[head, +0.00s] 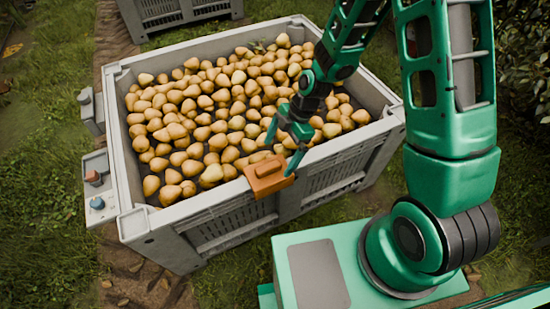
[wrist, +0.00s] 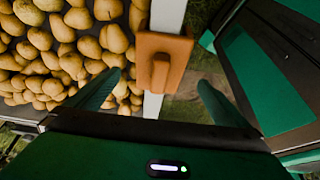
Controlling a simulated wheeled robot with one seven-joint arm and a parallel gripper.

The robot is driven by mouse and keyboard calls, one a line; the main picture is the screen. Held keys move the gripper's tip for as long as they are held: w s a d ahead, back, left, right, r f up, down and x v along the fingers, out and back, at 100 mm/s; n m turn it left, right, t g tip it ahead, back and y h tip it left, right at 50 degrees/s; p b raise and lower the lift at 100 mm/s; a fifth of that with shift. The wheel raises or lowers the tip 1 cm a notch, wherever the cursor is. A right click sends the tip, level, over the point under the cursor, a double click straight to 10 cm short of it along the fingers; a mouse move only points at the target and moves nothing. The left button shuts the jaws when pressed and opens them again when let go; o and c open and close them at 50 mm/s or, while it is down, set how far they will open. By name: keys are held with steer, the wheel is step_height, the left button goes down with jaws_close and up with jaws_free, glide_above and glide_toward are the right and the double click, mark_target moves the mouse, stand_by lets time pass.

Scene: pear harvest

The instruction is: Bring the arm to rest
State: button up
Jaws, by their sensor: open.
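My gripper (head: 281,157) is open and empty above the near rim of the grey crate (head: 228,201). In the wrist view, its two green fingers stand wide apart, and the gripper (wrist: 158,100) shows nothing between them but the rim below. An orange block (head: 268,178) with a raised grip sits over the near rim, just below and beside the fingers in the head view. In the wrist view, the orange block (wrist: 161,66) lies ahead of the fingertips. I cannot tell the exact gap between the fingers and the block. My arm reaches over the crate's right side.
Many yellow-brown pears (head: 205,115) fill the crate. Side boxes on its left carry a red knob (head: 93,178) and a blue knob (head: 97,203). Another grey crate (head: 180,12) stands behind. Grass (head: 45,130) lies left; leafy bushes (head: 525,60) stand right.

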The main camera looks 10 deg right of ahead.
steer(key=shift+d+r, duration=0.1)
steer(key=shift+r, duration=0.2)
steer(key=shift+w+d+r, duration=0.1)
steer(key=shift+d+r, duration=0.15)
steer(key=shift+d, duration=0.1)
steer(key=s+d+r+m+t+h, duration=0.1)
steer(key=s+d+r+m+h, duration=0.15)
steer(key=d+r+m, duration=0.65)
steer(key=s+d+r+m+h, duration=0.1)
steer(key=s+d+r+m, duration=0.25)
steer(key=d+r, duration=0.6)
steer(key=s+d+r+m, duration=0.3)
steer(key=s+d+m, duration=0.2)
steer(key=s+m, duration=0.2)
steer(key=s+d+r+m, duration=0.4)
steer(key=s+d+m, duration=0.1)
steer(key=s+m, duration=0.3)
steer(key=shift+s+d+r+h, duration=0.15)
steer(key=shift+s+r+h, duration=0.15)
steer(key=shift+s+h, duration=0.1)
